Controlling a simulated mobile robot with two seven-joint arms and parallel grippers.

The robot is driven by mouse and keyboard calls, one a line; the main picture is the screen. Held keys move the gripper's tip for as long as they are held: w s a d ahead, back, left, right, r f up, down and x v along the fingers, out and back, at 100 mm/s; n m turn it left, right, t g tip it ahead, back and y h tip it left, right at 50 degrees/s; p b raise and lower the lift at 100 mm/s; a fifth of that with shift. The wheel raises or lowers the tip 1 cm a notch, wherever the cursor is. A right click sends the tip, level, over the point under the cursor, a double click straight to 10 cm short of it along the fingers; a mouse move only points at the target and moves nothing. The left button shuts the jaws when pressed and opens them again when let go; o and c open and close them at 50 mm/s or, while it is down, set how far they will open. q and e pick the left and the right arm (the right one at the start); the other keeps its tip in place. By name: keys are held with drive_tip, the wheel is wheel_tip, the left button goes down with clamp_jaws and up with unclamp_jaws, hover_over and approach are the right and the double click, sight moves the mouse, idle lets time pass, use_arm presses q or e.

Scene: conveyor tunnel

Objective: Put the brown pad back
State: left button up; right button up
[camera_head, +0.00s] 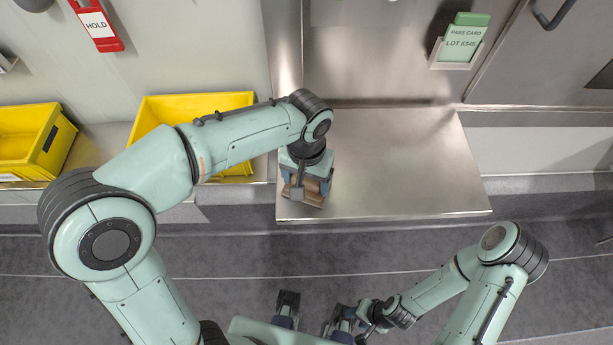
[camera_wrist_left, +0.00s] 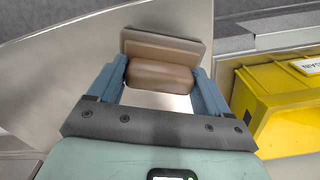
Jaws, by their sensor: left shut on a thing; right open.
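The brown pad (camera_wrist_left: 160,77) is a rounded brown block with a flat, lighter brown plate (camera_wrist_left: 166,46) behind it in the left wrist view. My left gripper (camera_head: 307,193) is shut on it, with one blue-grey finger on each side of the block. In the head view the brown pad (camera_head: 317,186) is partly hidden by the gripper, over the left front part of the metal table (camera_head: 410,170). I cannot tell whether the pad touches the table. My right gripper (camera_head: 314,312) is open and empty near the bottom of the head view, away from the table.
Two yellow bins (camera_head: 150,112) (camera_head: 50,140) stand on the left counter. A red HOLD tag (camera_head: 97,26) hangs on the left wall. A green pass card (camera_head: 465,36) sits in a wall holder at the upper right. The table's middle and right are clear.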

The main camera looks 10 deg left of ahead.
use_arm(q)
drive_tip(key=o, duration=0.9)
drive_tip(key=shift+f, duration=0.1)
drive_tip(key=shift+o, duration=0.2)
wheel_tip(320, 180, up, 12)
drive_tip(key=p, duration=0.2)
drive_tip(key=shift+r, duration=0.2)
